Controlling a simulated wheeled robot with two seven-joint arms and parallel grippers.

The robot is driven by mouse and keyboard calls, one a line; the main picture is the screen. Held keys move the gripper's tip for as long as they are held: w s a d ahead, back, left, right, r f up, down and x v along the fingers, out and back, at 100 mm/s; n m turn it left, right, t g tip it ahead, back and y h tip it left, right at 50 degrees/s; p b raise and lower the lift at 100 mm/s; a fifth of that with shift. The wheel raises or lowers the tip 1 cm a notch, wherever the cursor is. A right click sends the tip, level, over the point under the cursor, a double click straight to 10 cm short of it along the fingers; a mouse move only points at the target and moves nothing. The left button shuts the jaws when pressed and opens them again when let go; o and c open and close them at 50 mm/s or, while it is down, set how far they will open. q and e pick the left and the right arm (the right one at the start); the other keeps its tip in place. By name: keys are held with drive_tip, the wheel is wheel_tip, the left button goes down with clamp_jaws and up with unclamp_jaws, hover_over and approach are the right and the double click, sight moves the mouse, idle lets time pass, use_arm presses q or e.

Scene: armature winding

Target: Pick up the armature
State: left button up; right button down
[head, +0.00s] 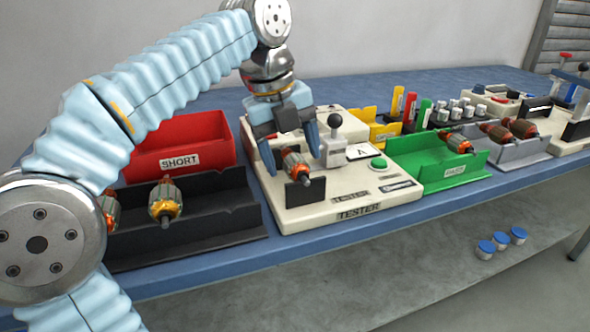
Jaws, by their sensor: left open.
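An armature (296,166) with copper-orange windings lies in the cradle of the cream tester (357,199), its shaft end toward the front. My left gripper (291,157) points down over this armature, its blue fingers apart, one on each side of it. Whether the fingers touch it cannot be told. Another armature (165,203) sits on the black rack (222,219) at the left, and one more (110,209) there is partly hidden by my arm. My right gripper is not in view.
A red SHORT bin (184,144) stands behind the black rack. Right of the tester are a green bin (437,167) holding an armature and a grey tray (519,150) with armatures. A lever with a black knob (334,121) rises close beside my left gripper.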

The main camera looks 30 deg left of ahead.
use_arm(q)
drive_tip(key=shift+w+d+f, duration=0.1)
drive_tip(key=shift+f, duration=0.55)
